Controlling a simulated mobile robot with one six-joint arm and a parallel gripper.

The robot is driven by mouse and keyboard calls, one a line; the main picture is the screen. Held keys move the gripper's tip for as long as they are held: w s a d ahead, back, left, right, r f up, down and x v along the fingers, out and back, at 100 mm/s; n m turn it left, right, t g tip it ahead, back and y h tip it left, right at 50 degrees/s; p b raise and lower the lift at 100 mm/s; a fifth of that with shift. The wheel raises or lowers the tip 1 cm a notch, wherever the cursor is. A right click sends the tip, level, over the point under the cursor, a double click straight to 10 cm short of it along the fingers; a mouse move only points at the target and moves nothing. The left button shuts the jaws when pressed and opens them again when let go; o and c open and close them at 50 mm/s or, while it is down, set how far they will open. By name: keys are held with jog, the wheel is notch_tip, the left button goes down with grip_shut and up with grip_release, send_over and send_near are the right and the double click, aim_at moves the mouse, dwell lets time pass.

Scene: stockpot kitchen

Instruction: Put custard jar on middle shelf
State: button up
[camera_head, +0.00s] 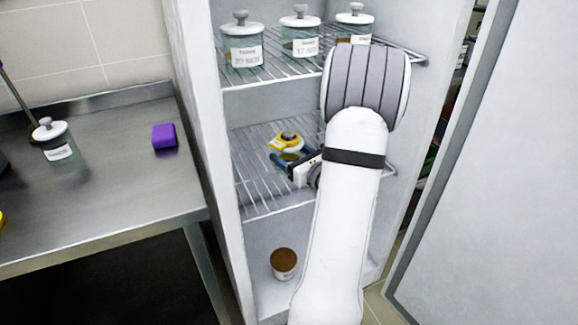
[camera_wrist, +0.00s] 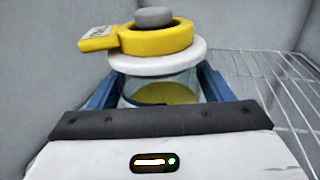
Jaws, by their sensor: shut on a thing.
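The custard jar (camera_head: 291,157) is a small glass jar with yellow contents, a white lid and a grey knob. A yellow ring with a label tab lies around the knob. It also shows upright in the wrist view (camera_wrist: 160,62). My gripper (camera_head: 284,160) reaches into the cabinet, its blue fingers shut on the two sides of the jar. The jar is at the middle wire shelf (camera_head: 258,197), toward its back half. I cannot tell whether its base touches the wires. My arm hides the right part of the shelf.
Several labelled jars (camera_head: 241,45) stand on the top shelf. A brown-topped tub (camera_head: 284,263) stands on the cabinet floor. The cabinet door (camera_head: 490,170) is open at right. A steel counter (camera_head: 110,190) at left holds a lidded jar (camera_head: 55,140) and a purple block (camera_head: 164,136).

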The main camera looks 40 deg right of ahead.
jog(key=shift+w+a+f+b, duration=0.15)
jog(key=shift+f+b, duration=0.35)
jog(key=shift+f, duration=1.75)
jog(key=shift+f, duration=0.15)
jog(key=o, duration=1.3)
jog(key=shift+c, duration=0.2)
jog(key=shift+r, duration=0.25)
jog(key=s, duration=1.2)
jog(key=shift+d+f+p, duration=0.15)
jog(key=shift+d+p, duration=0.05)
jog(key=shift+p, duration=0.25)
